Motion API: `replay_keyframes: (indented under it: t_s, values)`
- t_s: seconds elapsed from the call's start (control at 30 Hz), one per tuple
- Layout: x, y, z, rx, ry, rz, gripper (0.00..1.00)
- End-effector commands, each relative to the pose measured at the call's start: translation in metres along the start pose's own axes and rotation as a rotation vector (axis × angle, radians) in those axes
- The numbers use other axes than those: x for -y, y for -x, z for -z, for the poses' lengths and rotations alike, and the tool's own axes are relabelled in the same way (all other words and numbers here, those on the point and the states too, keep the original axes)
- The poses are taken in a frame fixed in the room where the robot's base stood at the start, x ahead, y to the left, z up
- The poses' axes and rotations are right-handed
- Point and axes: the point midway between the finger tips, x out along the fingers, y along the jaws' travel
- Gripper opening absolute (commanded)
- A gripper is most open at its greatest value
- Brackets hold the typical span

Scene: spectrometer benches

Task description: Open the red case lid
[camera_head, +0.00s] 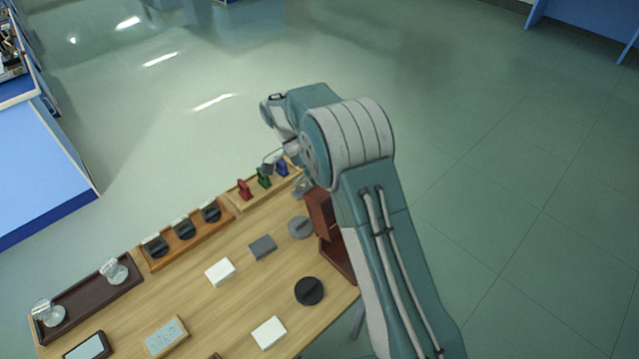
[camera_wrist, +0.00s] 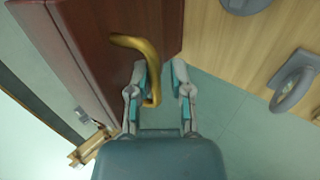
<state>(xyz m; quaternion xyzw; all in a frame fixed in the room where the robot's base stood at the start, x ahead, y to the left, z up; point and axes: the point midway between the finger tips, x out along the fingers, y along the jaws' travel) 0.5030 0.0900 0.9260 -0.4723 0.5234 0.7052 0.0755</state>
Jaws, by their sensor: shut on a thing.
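The red case (camera_head: 319,212) stands at the right end of the wooden table in the head view, partly hidden behind my arm. In the wrist view its dark red panel (camera_wrist: 75,45) fills the upper left, with a curved gold handle (camera_wrist: 148,58) standing out from it. My gripper (camera_wrist: 160,75) is at this handle, with the handle's bent end between the fingers; it is shut on the handle. How far the lid is open cannot be told clearly.
The wooden table (camera_head: 205,290) also holds a rack (camera_head: 228,194) with red, green and blue pieces, a tray of dark round items (camera_head: 184,229), white blocks (camera_head: 220,271), and a black disc (camera_head: 309,291). Clear floor (camera_head: 500,150) lies to the right.

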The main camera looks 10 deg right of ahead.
Motion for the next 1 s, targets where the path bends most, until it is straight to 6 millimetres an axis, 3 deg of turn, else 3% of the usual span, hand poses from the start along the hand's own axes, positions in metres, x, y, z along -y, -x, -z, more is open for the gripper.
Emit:
replay_keyframes:
  t_s: [0.37, 0.4, 0.43, 0.77, 1.0]
  values:
    - [0.007, 0.001, 0.002, -0.009, 0.002, 0.021, 0.0]
    - [0.007, 0.001, 0.002, -0.01, 0.002, 0.022, 0.43]
    - [0.007, 0.001, 0.002, -0.01, 0.002, 0.022, 0.48]
    - [0.005, 0.003, 0.001, -0.009, 0.001, 0.022, 0.48]
    - [0.006, 0.031, 0.001, -0.011, 0.001, 0.024, 0.48]
